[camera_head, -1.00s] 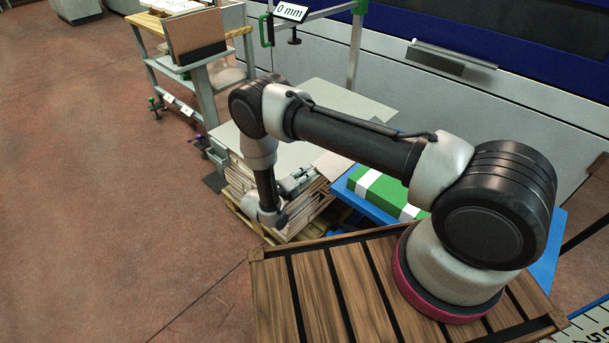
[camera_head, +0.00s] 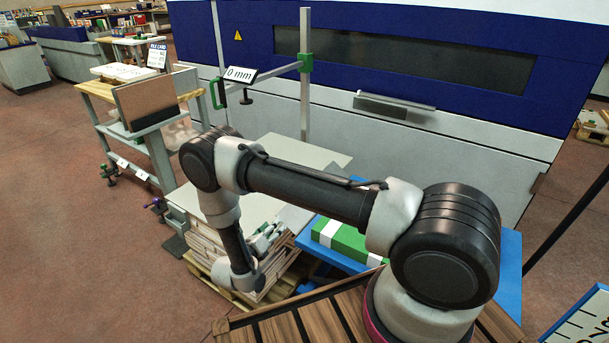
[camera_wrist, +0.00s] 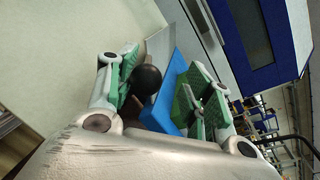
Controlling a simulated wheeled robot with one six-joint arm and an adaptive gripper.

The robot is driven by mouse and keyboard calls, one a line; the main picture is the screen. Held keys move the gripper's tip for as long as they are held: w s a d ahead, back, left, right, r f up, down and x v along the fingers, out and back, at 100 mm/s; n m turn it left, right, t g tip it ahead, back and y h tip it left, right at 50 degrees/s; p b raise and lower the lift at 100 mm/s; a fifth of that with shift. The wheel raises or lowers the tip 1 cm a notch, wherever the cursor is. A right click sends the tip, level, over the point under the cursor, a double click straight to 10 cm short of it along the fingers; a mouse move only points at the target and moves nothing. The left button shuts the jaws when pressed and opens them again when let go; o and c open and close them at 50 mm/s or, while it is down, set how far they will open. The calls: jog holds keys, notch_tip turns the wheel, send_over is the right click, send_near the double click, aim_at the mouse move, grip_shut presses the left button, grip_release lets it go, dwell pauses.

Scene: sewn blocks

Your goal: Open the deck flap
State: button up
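What the knob is fixed to is mostly hidden. A small greyish panel (camera_head: 292,218) sits at the right edge of the top sheet. I cannot tell for sure which part is the deck flap.
A blue table (camera_head: 510,262) with a green and white box (camera_head: 342,238) stands to the right of the stack. A post with a "0 mm" sign (camera_head: 240,74) rises behind. A grey cart (camera_head: 160,160) stands at left, and a large blue and white machine (camera_head: 450,130) at the back.

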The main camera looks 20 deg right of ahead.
jog(key=s+d+r+m+t, duration=0.1)
jog(key=s+d+m+t, duration=0.1)
jog(key=s+d+m, duration=0.55)
jog(key=s+a+m, duration=0.2)
jog(key=s+a, duration=0.2)
jog(key=a, duration=0.5)
jog(key=w+d+r+m+g+h, duration=0.1)
jog(key=d+r+m+g, duration=0.2)
jog(key=r, duration=0.6)
jog(key=w+d+r+m+g, duration=0.1)
jog(key=d+r+m+g, duration=0.3)
jog(key=r, duration=0.4)
jog(key=d+r+m+g+h, duration=0.1)
jog(key=d+r+m+g, duration=0.3)
jog(key=r, duration=0.5)
jog(key=shift+w+d+r+m+g+h, duration=0.2)
jog(key=shift+w+r+m+g+h, duration=0.15)
jog(key=shift+m, duration=0.3)
